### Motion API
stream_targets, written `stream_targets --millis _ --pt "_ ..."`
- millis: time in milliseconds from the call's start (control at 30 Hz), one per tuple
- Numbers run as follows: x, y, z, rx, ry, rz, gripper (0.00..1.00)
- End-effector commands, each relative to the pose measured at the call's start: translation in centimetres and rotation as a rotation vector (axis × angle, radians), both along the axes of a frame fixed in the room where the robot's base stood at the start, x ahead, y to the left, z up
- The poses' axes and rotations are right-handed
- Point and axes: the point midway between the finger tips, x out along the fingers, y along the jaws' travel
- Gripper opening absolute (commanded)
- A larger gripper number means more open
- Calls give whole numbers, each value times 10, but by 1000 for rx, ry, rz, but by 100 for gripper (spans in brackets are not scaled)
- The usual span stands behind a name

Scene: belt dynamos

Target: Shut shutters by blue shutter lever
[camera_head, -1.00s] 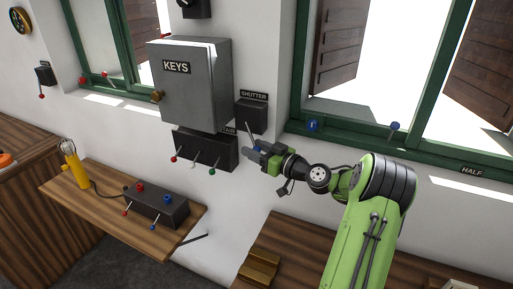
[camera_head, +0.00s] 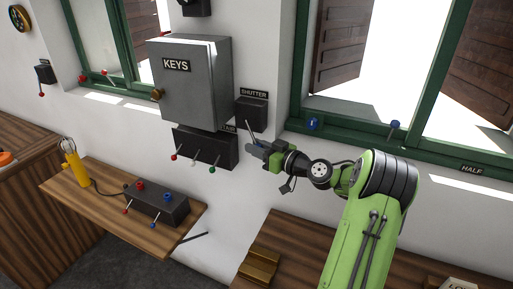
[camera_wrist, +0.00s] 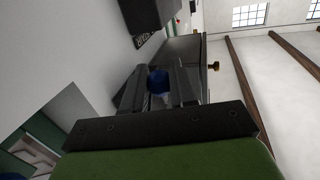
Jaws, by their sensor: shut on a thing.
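The shutter lever is a thin rod hanging from a dark box labelled SHUTTER (camera_head: 252,114), to the right of the key cabinet. Its blue knob (camera_wrist: 158,82) shows between the jaws in the wrist view. My gripper (camera_head: 259,150) is shut on this knob, just below the box; it also shows in the wrist view (camera_wrist: 158,90). In the head view the fingers mostly hide the knob. Brown wooden shutters stand open outside the right window, one at its left (camera_head: 340,45) and one at its right (camera_head: 487,62).
A grey KEYS cabinet (camera_head: 184,88) and a dark switch box (camera_head: 205,149) with several small levers are close to the left of my gripper. The green window sill (camera_head: 358,133) carries two blue knobs. A wooden shelf (camera_head: 95,203) holds a control box (camera_head: 158,207).

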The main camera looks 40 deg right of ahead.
Motion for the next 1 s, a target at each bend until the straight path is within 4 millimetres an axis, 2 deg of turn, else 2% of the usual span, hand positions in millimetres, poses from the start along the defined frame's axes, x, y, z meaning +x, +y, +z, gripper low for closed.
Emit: stream_targets --millis 267,900,1000 --pt "-10 -6 14 -96 151 -1 0" --pt "-30 -17 56 -385 650 -1 0" --pt "-32 -19 60 -380 645 -3 0"
